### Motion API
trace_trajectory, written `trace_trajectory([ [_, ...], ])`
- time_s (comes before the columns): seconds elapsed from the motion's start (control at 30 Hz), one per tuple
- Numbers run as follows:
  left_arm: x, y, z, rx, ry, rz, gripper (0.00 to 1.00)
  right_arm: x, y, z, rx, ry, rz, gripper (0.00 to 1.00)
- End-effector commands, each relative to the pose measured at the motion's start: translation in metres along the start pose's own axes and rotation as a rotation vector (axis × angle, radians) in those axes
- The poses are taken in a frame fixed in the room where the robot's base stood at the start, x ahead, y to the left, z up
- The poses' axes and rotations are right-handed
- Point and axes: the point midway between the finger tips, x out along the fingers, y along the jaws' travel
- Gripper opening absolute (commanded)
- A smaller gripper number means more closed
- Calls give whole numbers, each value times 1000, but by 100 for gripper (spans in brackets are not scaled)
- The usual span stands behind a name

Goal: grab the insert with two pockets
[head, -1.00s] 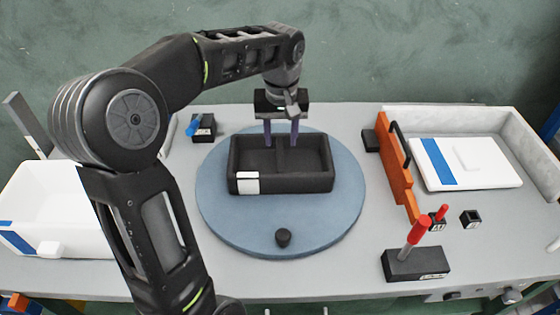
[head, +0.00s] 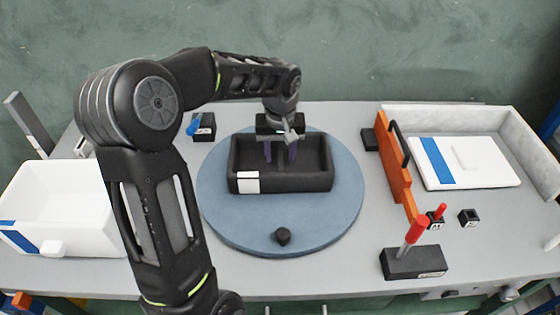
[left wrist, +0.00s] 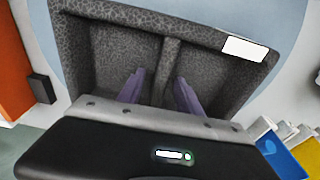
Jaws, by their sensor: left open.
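The insert with two pockets (head: 312,183) is a dark grey foam box with a white label on its front wall, lying on a round blue disc. In the left wrist view the insert (left wrist: 205,37) shows its two pockets and the divider between them. My left gripper (head: 280,154) is open, pointing down over the insert. In the left wrist view the purple fingers of my left gripper (left wrist: 158,88) stand apart, one on each side of the divider. I cannot tell whether they touch it. My right gripper is not in view.
The blue disc (head: 225,215) has a black knob (head: 283,237) near its front. A white bin (head: 60,190) stands at left. An orange panel (head: 398,175), a white lidded box (head: 470,165) and a red-handled block (head: 413,262) are at right.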

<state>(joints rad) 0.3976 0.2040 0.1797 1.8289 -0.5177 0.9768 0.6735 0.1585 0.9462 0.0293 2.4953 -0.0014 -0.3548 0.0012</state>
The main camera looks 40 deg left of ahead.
Motion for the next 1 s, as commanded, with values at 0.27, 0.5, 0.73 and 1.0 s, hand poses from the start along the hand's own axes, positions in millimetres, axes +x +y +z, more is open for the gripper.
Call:
trace_trajectory([
  [0.27, 4, 0, 0, 1, 1, 0, 42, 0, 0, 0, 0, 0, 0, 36],
  [0.5, 4, 0, 0, 1, 1, 0, 42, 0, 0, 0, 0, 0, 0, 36],
  [0.73, 4, 0, 0, 0, 1, 0, 34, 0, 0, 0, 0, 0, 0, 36],
  [1.0, 4, 0, 0, 0, 1, 0, 12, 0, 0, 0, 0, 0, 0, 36],
])
